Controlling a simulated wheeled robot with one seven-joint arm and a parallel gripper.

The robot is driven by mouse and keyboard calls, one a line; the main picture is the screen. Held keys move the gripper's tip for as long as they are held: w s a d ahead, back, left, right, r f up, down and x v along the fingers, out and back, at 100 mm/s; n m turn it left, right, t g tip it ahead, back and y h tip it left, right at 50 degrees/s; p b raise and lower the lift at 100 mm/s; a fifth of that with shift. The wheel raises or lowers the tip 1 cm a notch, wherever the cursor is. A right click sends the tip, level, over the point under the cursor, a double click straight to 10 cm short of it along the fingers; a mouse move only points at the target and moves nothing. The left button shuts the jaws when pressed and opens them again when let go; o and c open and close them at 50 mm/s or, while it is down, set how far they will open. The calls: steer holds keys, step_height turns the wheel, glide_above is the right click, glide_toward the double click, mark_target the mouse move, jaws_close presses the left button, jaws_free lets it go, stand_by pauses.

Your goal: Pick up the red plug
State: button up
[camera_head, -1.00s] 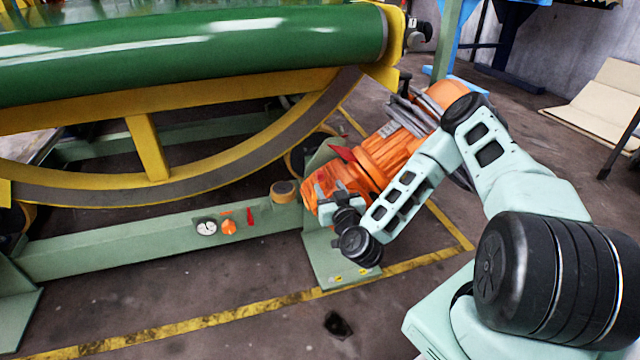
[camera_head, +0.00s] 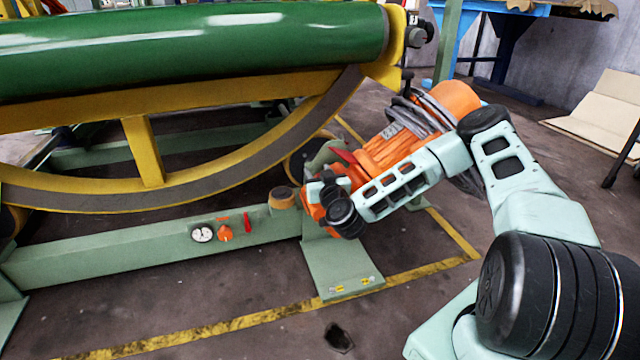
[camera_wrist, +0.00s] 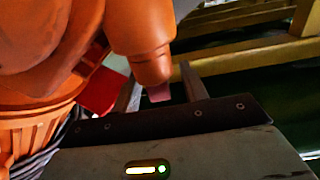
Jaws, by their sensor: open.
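A red part (camera_head: 345,156) sticks up from the orange motor unit (camera_head: 388,152) beside the green frame. It could be the red plug, but I cannot tell for sure. In the wrist view a red block (camera_wrist: 100,92) shows left of my gripper (camera_wrist: 160,82). The gripper is open, with its two fingers on either side of a small pinkish-red tip (camera_wrist: 158,93) below an orange cylinder (camera_wrist: 143,45). I cannot tell whether the fingers touch it. In the head view my gripper (camera_head: 322,186) is by the motor's near end, partly hidden by my wrist.
A green beam (camera_head: 120,250) carries a gauge (camera_head: 202,233), an orange knob (camera_head: 225,233) and a small red piece (camera_head: 247,222). The yellow ring (camera_head: 190,190) and green roller (camera_head: 190,45) stand behind it. Grey cables (camera_head: 425,118) lie over the motor. The front floor is mostly clear.

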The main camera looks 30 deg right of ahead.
jaws_close()
steer(key=shift+r, duration=0.15)
